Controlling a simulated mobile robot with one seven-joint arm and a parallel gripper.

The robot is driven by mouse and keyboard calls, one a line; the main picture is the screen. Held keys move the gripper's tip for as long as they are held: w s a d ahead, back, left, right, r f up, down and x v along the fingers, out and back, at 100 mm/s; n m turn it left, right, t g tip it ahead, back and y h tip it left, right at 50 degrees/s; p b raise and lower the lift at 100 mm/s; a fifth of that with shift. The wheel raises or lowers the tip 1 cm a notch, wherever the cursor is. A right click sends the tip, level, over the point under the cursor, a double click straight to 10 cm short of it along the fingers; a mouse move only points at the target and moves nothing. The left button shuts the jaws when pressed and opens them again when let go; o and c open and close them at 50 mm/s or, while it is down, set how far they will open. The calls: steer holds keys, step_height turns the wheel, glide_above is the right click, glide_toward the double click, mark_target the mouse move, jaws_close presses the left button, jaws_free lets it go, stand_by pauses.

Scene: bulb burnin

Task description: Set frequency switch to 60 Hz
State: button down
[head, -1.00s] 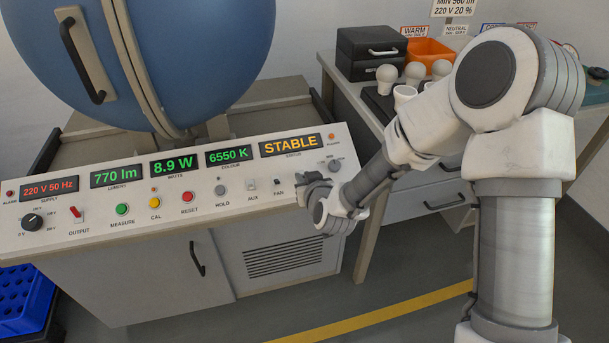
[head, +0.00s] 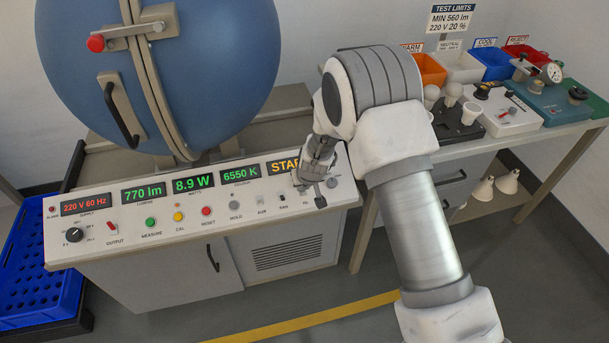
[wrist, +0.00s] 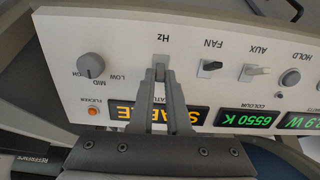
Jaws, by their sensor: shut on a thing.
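The Hz switch (wrist: 161,62) is a small lever on the sloping white control panel (wrist: 115,40), beside the FAN switch. In the wrist view, my gripper (wrist: 161,76) has both fingers close together at the lever, shut on it. The fingers hide part of the switch. In the head view, my gripper (head: 309,188) is low at the right end of the panel and covers the switch. The red supply display (head: 83,204) reads 220 V 60 Hz.
The FAN switch (wrist: 209,66) and AUX switch (wrist: 256,71) sit on one side of the gripper, a grey knob (wrist: 91,66) on the other. The blue sphere (head: 215,80) stands behind the panel. A bench with bulbs and colored bins (head: 497,64) is at right.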

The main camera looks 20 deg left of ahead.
steer(key=shift+w+a+r+g+h+p, duration=0.2)
steer(key=shift+w+g+h+p, duration=0.25)
steer(key=shift+g+p, duration=0.45)
steer(key=shift+w+a+f+g+h, duration=0.15)
steer(key=shift+g+h, duration=0.3)
steer(key=shift+g, duration=0.15)
steer(key=shift+p, duration=0.3)
steer(key=c, duration=0.9)
jaws_free()
steer(key=r, duration=0.5)
steer(key=s+r, duration=0.1)
steer(key=r, duration=0.5)
steer(key=d+r, duration=0.1)
steer(key=r, duration=0.5)
steer(key=shift+s+r+p, duration=0.15)
steer(key=shift+s+p, duration=0.2)
steer(key=shift+p, duration=0.05)
